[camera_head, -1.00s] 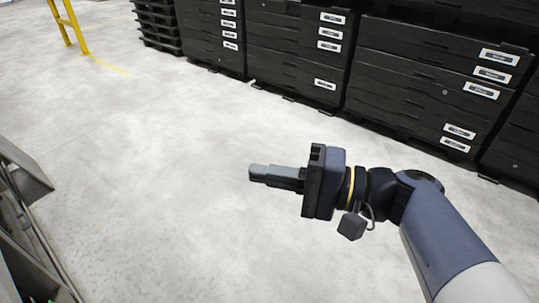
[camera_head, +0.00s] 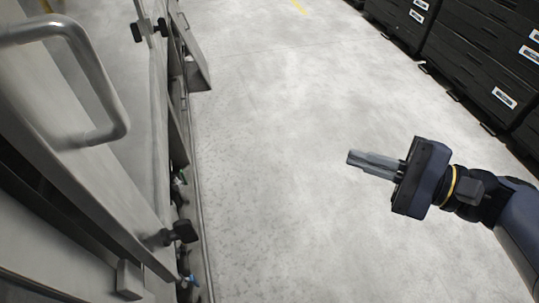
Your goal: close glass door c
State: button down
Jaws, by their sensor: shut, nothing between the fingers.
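My gripper (camera_head: 368,163) is shut and empty, out over the bare floor at the right of the head view, well apart from the machine. The metal side of the tunnel washer (camera_head: 140,205) fills the left. A panel with a large bent grey handle (camera_head: 105,75) is at the upper left. I cannot tell whether this panel is glass door c, and no letter shows on it. Dark knobs or latches (camera_head: 180,232) sit along the machine's edge.
Stacked black crates with white labels (camera_head: 470,50) stand at the upper right. The pale concrete floor (camera_head: 270,120) between the machine and the crates is clear. A small metal flap (camera_head: 195,70) juts from the machine's side toward the floor.

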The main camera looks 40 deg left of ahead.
jog(key=s+a+f+m+g+h+p, duration=0.1)
jog(key=s+a+g+h+p, duration=0.2)
jog(key=s+a+g, duration=0.25)
jog(key=m+g+h+p, duration=0.2)
jog(key=g+h+p, duration=0.1)
jog(key=g+h, duration=0.25)
send_near(148, 222)
jog(key=shift+y, duration=0.55)
jog(key=p+x, duration=0.2)
jog(key=x, duration=0.2)
jog(key=shift+s+d+f+p, duration=0.1)
jog(key=shift+s+f+p, duration=0.15)
jog(key=shift+s+p, duration=0.15)
jog(key=shift+s+a+f, duration=0.1)
jog(key=shift+s+a, duration=0.2)
jog(key=shift+s, duration=0.1)
